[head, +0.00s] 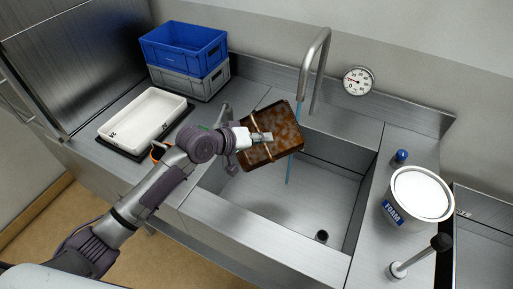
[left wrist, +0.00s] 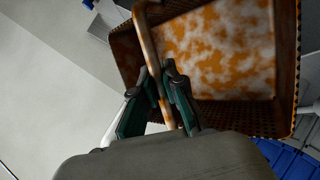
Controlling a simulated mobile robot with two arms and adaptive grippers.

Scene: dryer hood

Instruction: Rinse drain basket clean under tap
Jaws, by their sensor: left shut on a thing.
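The drain basket (head: 278,136) is a brown box with rusty orange and pale blotches, held tilted over the left part of the sink (head: 300,205). My left gripper (head: 262,138) is shut on its handle bar. The left wrist view shows the fingers (left wrist: 167,95) closed around the bar and the blotchy inside of the basket (left wrist: 215,50). The tap (head: 317,65) arches over the sink. A thin blue stream of water (head: 290,170) falls at the basket's right edge and on into the sink. My right gripper is not in view.
A white tray (head: 112,128) on a dark mat and stacked blue (head: 185,45) and grey crates stand left of the sink. A foam tub (head: 420,197), a blue cap (head: 401,156) and a black-knobbed lever (head: 420,256) stand on the right. A gauge (head: 358,82) is on the wall.

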